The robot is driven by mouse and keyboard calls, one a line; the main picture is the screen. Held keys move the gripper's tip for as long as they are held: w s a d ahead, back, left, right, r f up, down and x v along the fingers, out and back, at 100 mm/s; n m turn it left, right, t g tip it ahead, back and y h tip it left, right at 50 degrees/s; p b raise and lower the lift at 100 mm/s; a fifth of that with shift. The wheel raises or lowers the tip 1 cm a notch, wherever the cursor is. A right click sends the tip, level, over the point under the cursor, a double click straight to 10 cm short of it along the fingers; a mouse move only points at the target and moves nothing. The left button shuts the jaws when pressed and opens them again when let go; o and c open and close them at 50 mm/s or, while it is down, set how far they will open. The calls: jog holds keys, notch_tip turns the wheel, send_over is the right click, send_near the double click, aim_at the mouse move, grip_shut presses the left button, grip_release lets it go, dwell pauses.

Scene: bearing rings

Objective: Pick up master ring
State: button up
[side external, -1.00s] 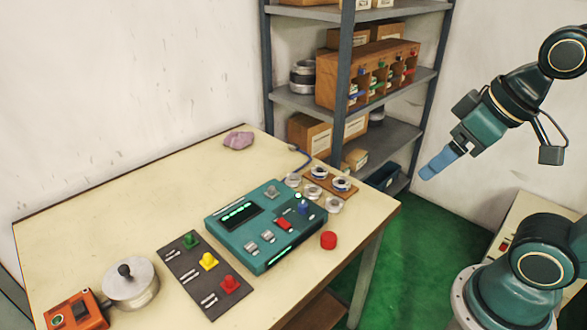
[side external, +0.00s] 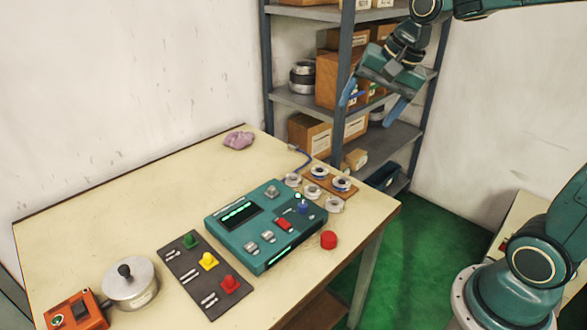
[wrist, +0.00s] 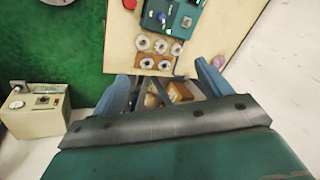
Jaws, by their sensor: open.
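Several pale metal rings sit at the table's right end. In the side view some, with dark or blue centres, are on a small brown board (side external: 329,186), such as this ring (side external: 341,184); others, such as this ring (side external: 333,205), lie beside it. I cannot tell which is the master ring. In the wrist view, a row of rings (wrist: 160,46) lies next to the brown board (wrist: 155,63), which carries two more. My gripper (side external: 373,101) is open and empty, high above and beyond the rings, in front of the shelf. Its blue fingers (wrist: 163,86) stand apart in the wrist view.
A teal tester (side external: 265,225) stands left of the rings, with a red cap (side external: 328,240) near it. A dark button panel (side external: 206,275), a metal pot (side external: 130,284) and an orange box (side external: 74,311) are farther left. A grey shelf (side external: 400,137) stands behind.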

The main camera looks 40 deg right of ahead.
jog(key=w+d+f+m, duration=0.7)
jog(key=w+d+m, duration=0.15)
jog(key=w, duration=0.35)
jog(key=m+y, duration=0.2)
jog(key=m, duration=0.8)
send_near(320, 169)
jog(key=shift+w+a+f+g, duration=0.2)
jog(key=shift+w+f, duration=0.2)
jog(key=shift+f, duration=0.3)
jog(key=shift+w+a+f+g, duration=0.15)
jog(key=shift+w+f, duration=0.25)
jog(key=shift+f, duration=0.3)
jog(key=shift+x, duration=2.55)
jog(key=c, duration=1.2)
jog(key=shift+c, duration=0.2)
